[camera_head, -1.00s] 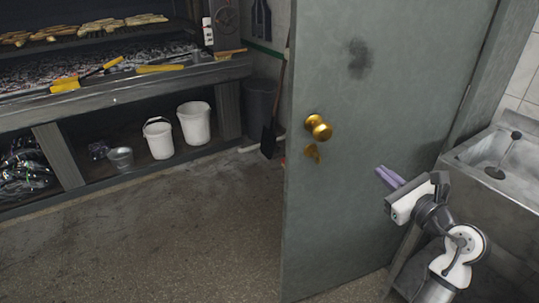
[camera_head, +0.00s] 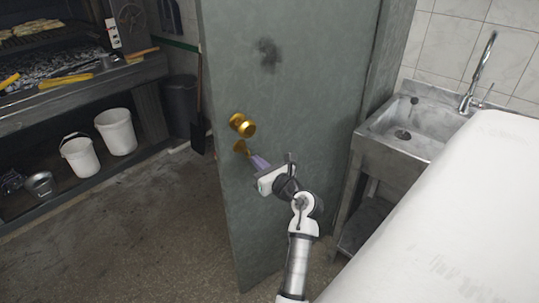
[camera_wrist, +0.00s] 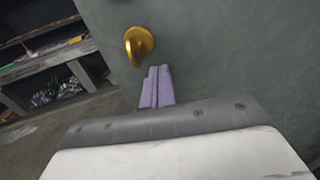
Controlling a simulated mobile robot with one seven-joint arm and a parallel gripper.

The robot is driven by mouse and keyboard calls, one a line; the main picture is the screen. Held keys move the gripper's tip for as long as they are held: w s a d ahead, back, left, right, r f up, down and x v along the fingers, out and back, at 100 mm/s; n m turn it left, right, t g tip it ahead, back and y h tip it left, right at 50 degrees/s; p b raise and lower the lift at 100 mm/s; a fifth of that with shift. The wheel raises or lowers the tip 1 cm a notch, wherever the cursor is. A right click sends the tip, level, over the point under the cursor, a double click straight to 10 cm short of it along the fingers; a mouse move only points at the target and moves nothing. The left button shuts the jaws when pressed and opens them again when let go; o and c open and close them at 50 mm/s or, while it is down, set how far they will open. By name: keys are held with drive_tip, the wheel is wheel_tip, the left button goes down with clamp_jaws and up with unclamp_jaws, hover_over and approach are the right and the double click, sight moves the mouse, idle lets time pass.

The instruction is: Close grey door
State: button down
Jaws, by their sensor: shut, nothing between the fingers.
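The grey door (camera_head: 300,120) stands open in the middle of the head view, with a dark smudge high on its face. My gripper (camera_head: 258,161) has purple fingers pressed together and empty. Its tips are at or close to the door face, just below and right of the knob; contact cannot be told. In the wrist view the shut fingers (camera_wrist: 157,86) point at the door, below a brass fitting (camera_wrist: 139,45).
A metal sink (camera_head: 420,125) with a tap stands right of the door. A large white surface (camera_head: 450,215) fills the lower right. Two white buckets (camera_head: 115,131) stand under the grill (camera_head: 80,90) at left.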

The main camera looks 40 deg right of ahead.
drive_tip(key=shift+w+d+p, duration=0.15)
drive_tip(key=shift+w+p, duration=0.05)
drive_tip(key=shift+w, duration=0.65)
drive_tip(key=shift+w+d+p, duration=0.1)
drive_tip(key=shift+w+p, duration=0.05)
drive_tip(key=shift+w, duration=0.65)
